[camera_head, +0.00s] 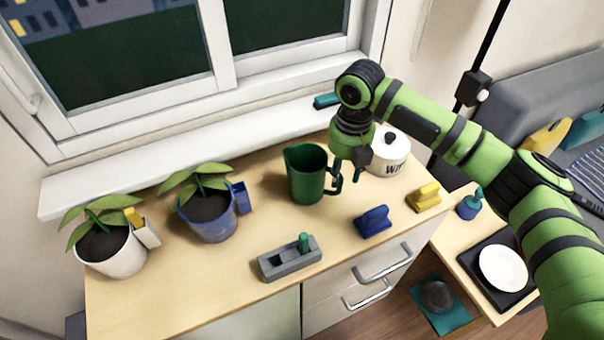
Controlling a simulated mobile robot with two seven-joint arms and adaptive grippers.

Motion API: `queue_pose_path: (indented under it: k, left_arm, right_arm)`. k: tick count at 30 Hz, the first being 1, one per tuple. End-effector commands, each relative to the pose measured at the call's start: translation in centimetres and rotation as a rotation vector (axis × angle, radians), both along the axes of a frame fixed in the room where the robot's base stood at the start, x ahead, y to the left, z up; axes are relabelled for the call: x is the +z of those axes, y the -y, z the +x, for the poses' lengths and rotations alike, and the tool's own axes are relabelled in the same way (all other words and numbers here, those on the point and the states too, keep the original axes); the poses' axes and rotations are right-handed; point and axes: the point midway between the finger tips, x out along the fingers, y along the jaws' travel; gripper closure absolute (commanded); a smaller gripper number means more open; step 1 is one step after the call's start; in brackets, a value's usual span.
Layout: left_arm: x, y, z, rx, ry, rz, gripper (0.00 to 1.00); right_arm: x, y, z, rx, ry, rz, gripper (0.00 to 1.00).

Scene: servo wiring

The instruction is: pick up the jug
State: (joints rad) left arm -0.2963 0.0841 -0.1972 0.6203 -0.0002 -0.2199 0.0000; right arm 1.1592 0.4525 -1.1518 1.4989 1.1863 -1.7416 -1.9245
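The dark green jug (306,174) stands upright on the wooden cabinet top, with its handle toward the right. My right gripper (348,172) points down at the handle side of the jug, with its fingertips close to the handle. The fingers and the handle overlap in this view, so I cannot tell whether they touch or whether the gripper is open or shut. My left gripper is not in view.
A white lidded pot (390,156) stands just right of the gripper. A blue clip-like object (373,222), a yellow one (424,198) and a grey holder (289,260) lie in front. Potted plants (208,212) (108,246) stand left. The window sill (190,158) runs behind.

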Motion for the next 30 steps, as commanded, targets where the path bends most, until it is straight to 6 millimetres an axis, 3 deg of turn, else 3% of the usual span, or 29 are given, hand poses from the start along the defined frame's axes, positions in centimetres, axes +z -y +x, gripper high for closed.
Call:
queue_pose_path:
  k: [5, 12, 19, 20, 21, 23, 30]
  left_arm:
    - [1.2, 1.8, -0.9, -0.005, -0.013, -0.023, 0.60]
    - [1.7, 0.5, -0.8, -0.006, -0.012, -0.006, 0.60]
    - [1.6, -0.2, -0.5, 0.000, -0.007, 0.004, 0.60]
    - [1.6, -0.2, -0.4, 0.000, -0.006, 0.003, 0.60]
    - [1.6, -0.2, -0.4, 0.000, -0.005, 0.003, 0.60]
    - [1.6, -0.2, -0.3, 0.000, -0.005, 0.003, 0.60]
    - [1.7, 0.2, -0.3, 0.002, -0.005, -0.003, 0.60]
  right_arm:
    - [-2.2, -0.3, 0.0, -0.002, -0.004, -0.001, 0.60]
    - [-5.1, -0.5, 0.1, -0.001, -0.001, 0.000, 0.60]
    - [-5.4, -0.5, 0.1, -0.001, 0.001, 0.000, 0.60]
    - [-5.4, -0.5, 0.1, -0.001, 0.001, 0.000, 0.64]
    - [-5.4, -0.5, 0.1, -0.001, 0.001, 0.000, 0.80]
    - [-5.3, -0.5, 0.1, -0.001, 0.001, 0.000, 1.00]
    - [-5.2, -0.5, 0.2, -0.001, 0.004, 0.002, 1.00]
